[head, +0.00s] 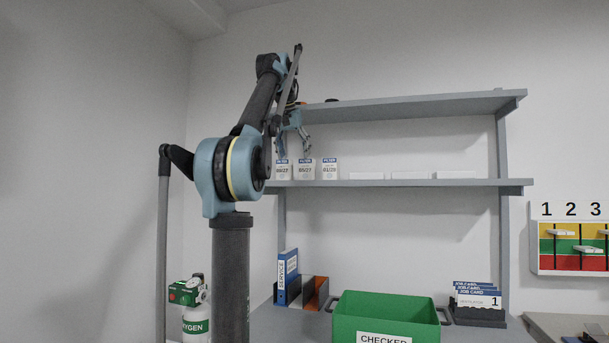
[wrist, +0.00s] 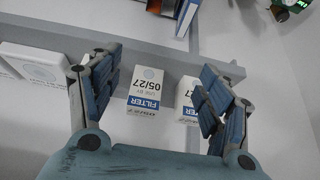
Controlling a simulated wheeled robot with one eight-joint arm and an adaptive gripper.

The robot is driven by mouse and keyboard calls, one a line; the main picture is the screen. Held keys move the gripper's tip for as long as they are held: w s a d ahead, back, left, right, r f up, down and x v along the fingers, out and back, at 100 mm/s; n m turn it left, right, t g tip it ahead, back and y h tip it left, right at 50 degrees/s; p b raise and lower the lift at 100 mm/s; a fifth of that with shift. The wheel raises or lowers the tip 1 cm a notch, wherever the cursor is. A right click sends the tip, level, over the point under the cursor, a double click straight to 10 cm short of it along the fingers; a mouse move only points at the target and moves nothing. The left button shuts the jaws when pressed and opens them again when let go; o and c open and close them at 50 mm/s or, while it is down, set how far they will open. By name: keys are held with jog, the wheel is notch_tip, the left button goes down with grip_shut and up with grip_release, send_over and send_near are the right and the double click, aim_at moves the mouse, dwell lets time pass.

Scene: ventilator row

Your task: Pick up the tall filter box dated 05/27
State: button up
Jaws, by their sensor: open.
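The tall white filter box dated 05/27 (head: 305,170) stands on the middle shelf, with a blue FILTER band. In the wrist view this box (wrist: 146,92) shows between my fingers, its label upside down, apart from both. My gripper (head: 294,152) is open and empty, pointing down just above the boxes; its two fingers also show in the wrist view (wrist: 163,78). A similar box (head: 282,171), its date ending in 27, stands to the left; in the wrist view that neighbour (wrist: 188,103) is partly hidden by the right finger. A box dated 01/29 (head: 330,170) stands to the right.
Low white boxes (head: 411,175) lie farther right on the middle shelf (head: 400,184). An upper shelf (head: 410,107) runs above, close to my arm. Below are a green CHECKED crate (head: 385,312), a blue binder (head: 288,277) and a job card holder (head: 478,315).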

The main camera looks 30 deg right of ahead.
jog(key=d, duration=0.1)
send_near(307, 165)
jog(key=w+d+f, duration=0.3)
jog(key=w+f, duration=0.1)
dwell(0.6)
jog(key=shift+d+r, duration=0.1)
jog(key=shift+d, duration=0.05)
jog(key=shift+w+d, duration=0.1)
jog(key=shift+w, duration=0.05)
jog(key=shift+x, duration=2.55)
jog(key=shift+c, duration=0.6)
jog(key=c, duration=1)
